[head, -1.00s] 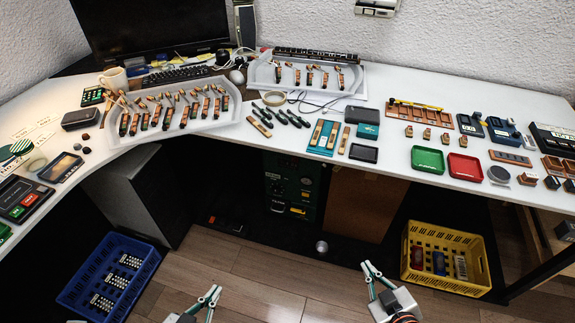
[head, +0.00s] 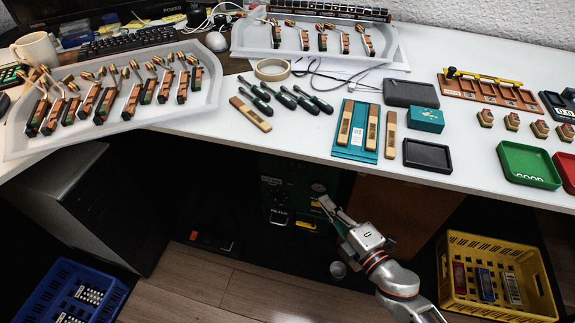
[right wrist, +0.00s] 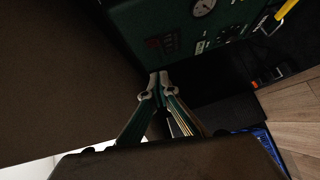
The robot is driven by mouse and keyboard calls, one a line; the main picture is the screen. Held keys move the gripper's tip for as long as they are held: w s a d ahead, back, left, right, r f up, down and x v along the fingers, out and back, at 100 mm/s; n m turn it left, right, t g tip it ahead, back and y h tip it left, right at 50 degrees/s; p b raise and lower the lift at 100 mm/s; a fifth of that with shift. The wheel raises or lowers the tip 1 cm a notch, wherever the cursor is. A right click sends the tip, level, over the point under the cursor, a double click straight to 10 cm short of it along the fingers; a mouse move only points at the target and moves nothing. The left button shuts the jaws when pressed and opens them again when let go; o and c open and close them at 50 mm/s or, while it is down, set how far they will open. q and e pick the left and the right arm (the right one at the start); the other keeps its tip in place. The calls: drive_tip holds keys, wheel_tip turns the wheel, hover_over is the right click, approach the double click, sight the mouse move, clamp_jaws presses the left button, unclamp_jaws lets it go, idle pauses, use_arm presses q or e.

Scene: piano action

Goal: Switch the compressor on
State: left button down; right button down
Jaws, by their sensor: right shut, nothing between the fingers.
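The compressor (head: 285,195) is a dark green box standing under the table in shadow. In the head view my right gripper (head: 325,203) is in front of its right edge. In the right wrist view the compressor's green face (right wrist: 180,22) fills the top, with a round gauge, a dark reddish part (right wrist: 162,43) and a yellow handle. My right gripper (right wrist: 159,76) is shut and empty, its fingertips below that face. I cannot tell whether the fingertips touch it. My left gripper is out of view.
A brown panel (head: 390,215) stands right of the compressor, close to my right arm. A yellow crate (head: 520,310) and a blue crate (head: 112,303) stand on the floor. The white table (head: 290,150) overhangs, holding trays and tools.

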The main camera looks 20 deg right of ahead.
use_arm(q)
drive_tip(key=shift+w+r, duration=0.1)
use_arm(e)
drive_tip(key=shift+w+a+f+n, duration=0.1)
drive_tip(key=shift+w+a+n, duration=0.15)
drive_tip(key=shift+w, duration=0.2)
drive_tip(key=shift+w, duration=0.1)
approach(300, 162)
drive_tip(key=w+a, duration=0.2)
drive_tip(key=a, duration=0.1)
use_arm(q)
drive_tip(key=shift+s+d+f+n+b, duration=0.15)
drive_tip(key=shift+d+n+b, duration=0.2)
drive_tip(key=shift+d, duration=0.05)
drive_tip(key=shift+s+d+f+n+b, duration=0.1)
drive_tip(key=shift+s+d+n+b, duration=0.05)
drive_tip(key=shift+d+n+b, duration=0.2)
use_arm(e)
drive_tip(key=shift+w+d+f, duration=0.1)
drive_tip(key=shift+w+d, duration=0.2)
drive_tip(key=shift+w, duration=0.35)
drive_tip(key=shift+w+d+f, duration=0.1)
drive_tip(key=shift+w+d, duration=0.15)
drive_tip(key=shift+w, duration=0.35)
drive_tip(key=shift+w+d+f, duration=0.1)
drive_tip(key=shift+w+d, duration=0.2)
drive_tip(key=shift+w, duration=0.35)
